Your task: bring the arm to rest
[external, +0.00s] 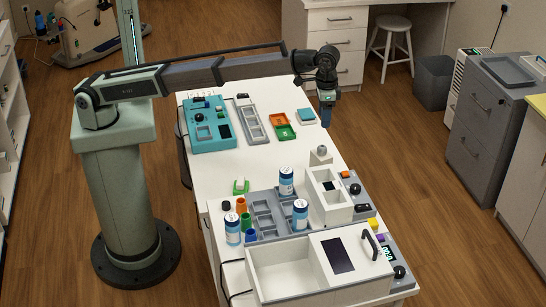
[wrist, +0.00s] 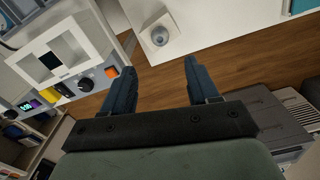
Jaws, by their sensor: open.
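My arm reaches out from its green column over the white table (external: 235,170) in the external view. My gripper (external: 326,122) hangs down at the table's right edge, near the light blue tray. In the wrist view my gripper (wrist: 160,72) has its two dark blue fingers spread apart with nothing between them. Wooden floor (wrist: 225,60) shows below and beyond the fingers. The external view shows the gripper too small to make out its fingers.
A teal device (external: 208,135), orange and green trays (external: 285,132) and a light blue tray (external: 306,116) stand on the far half. A white box with a handle (external: 290,270), a white unit (external: 328,200) and blue-white bottles (external: 287,181) crowd the near half. Grey cabinets (external: 488,120) stand right.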

